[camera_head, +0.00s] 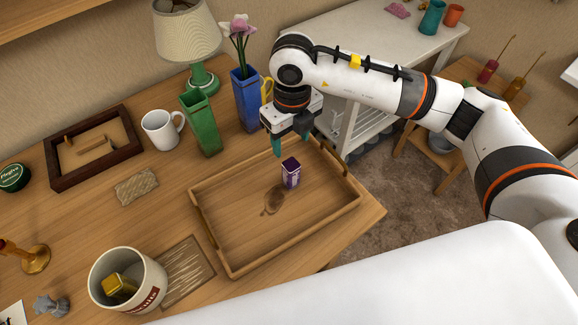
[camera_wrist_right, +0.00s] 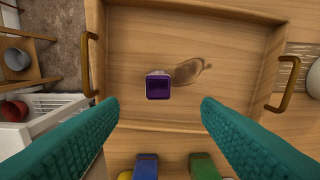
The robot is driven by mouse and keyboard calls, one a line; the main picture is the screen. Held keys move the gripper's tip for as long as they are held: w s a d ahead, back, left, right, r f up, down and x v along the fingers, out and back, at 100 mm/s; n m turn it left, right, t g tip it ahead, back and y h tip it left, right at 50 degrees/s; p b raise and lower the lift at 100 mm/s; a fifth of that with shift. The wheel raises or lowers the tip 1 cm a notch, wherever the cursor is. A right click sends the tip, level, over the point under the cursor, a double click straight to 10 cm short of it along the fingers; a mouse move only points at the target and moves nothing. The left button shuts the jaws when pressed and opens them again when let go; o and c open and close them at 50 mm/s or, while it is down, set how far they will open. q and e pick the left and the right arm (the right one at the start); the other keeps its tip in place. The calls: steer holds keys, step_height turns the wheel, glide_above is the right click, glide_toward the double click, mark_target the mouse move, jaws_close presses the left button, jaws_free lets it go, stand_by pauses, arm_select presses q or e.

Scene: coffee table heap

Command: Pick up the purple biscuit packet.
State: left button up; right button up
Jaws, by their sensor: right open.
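The purple biscuit packet (camera_head: 291,172) stands upright in the wooden tray (camera_head: 233,269), towards its right side. In the right wrist view the packet (camera_wrist_right: 158,86) shows its dark purple top, beyond the fingertips and a little left of the middle between them. My right gripper (camera_head: 291,145) is above the tray's far edge, behind and above the packet, with teal fingers pointing down. In the right wrist view its two fingers (camera_wrist_right: 160,108) are wide apart with nothing between them. The left gripper is not in view.
A blue vase (camera_head: 246,100) with flowers and a green vase (camera_head: 202,127) stand behind the tray. A white mug (camera_head: 160,130) is left of them.

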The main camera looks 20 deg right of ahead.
mark_target(291, 163)
step_height(291, 163, down, 6)
steer(key=shift+s+d+p, duration=0.1)
steer(key=shift+d+p, duration=0.05)
steer(key=shift+p, duration=0.5)
step_height(291, 163, down, 5)
steer(key=shift+r+p, duration=0.1)
steer(key=shift+p, duration=0.65)
steer(key=shift+f, duration=0.5)
steer(key=c, duration=1.1)
